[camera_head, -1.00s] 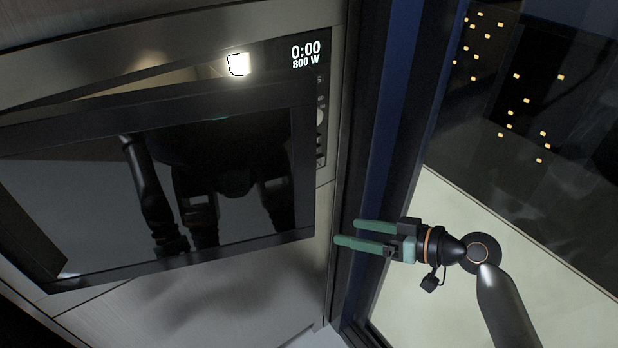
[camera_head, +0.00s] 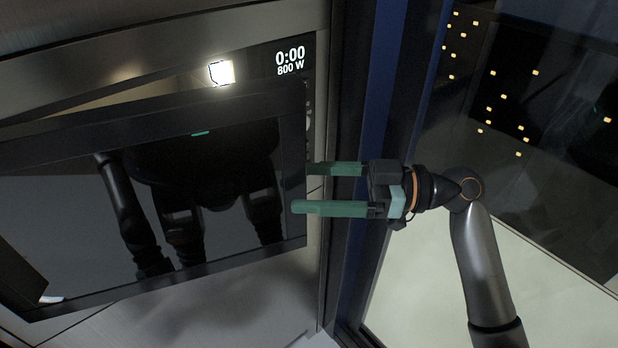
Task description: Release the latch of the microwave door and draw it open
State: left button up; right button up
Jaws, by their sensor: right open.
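The microwave door (camera_head: 190,264) is a dark glass panel in a black frame. It stands ajar, its right edge free, with a lit gap above it into the cavity. My right gripper (camera_head: 301,188) is open, its two green fingers pointing left at the door's right edge. The lower finger overlaps the frame in the picture; the upper fingertip ends at the edge, perhaps behind it. Nothing is visibly held, and contact is unclear. My left gripper is not in view directly; only dark reflections of my body show in the glass.
The microwave display (camera_head: 290,61) reads 0:00 and 800 W. A bright lamp (camera_head: 221,72) shows above the door. A blue and dark upright frame (camera_head: 380,130) stands right of the microwave, with dark glass beyond. Free space lies below the door.

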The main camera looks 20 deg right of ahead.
jog(key=shift+w+a, duration=0.15)
jog(key=shift+a, duration=0.2)
grip_shut()
dwell(0.5)
dwell(0.3)
